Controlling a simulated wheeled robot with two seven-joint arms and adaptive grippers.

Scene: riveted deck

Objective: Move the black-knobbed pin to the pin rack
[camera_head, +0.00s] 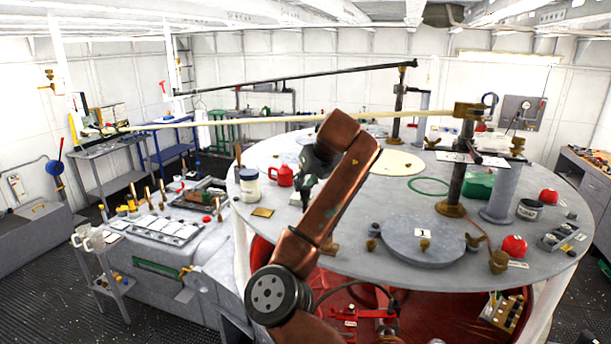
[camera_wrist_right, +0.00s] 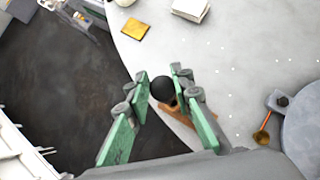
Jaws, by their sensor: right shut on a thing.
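My right gripper (camera_head: 306,196) hangs over the near left part of the round grey table, below my copper-coloured arm. In the wrist view its green fingers (camera_wrist_right: 160,82) are shut on the black-knobbed pin (camera_wrist_right: 161,89). Only the round black knob shows; I cannot see its shaft. A small brown wooden piece (camera_wrist_right: 178,109) shows just beyond the knob, partly covered by it and a finger. In the head view this piece (camera_head: 329,247) stands near the table edge beside my arm. I cannot tell for sure which thing is the pin rack. My left gripper is not in view.
The round table (camera_head: 300,240) carries a yellow pad (camera_head: 262,212), a red mug (camera_head: 281,176), a white jar (camera_head: 249,187) and a raised grey disc (camera_head: 424,240). A grey block with knobs (camera_head: 563,236) sits at the right edge. A long pale rod (camera_head: 280,121) spans above the table.

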